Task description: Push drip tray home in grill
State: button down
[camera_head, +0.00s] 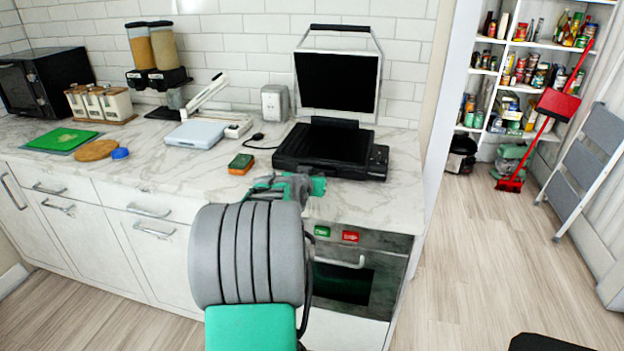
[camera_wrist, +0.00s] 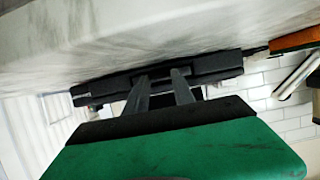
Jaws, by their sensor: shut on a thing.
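The black grill (camera_head: 330,148) stands on the marble counter with its lid (camera_head: 338,82) raised. My gripper (camera_head: 318,186) is at the counter's front edge, just in front of the grill, and my arm hides part of it. In the wrist view, the two dark fingers (camera_wrist: 160,77) reach to the dark front of the grill (camera_wrist: 215,68). They are shut on a thin dark part there, which I take to be the drip tray. The tray is too dark and small to make out, and how far in it sits cannot be told.
A green and orange sponge (camera_head: 241,164) lies left of the grill. A white toaster-like box (camera_head: 275,102) and a pale blue scale-like device (camera_head: 195,134) stand further left. An oven (camera_head: 345,284) is below the counter.

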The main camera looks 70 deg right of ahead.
jog(key=shift+d, duration=0.35)
jog(key=c, duration=1)
grip_release()
jog(key=shift+o, duration=0.2)
jog(key=shift+a, duration=0.1)
jog(key=v, duration=0.7)
jog(key=shift+a+r+b, duration=0.2)
jog(key=shift+a+b, duration=0.1)
jog(key=shift+a, duration=0.05)
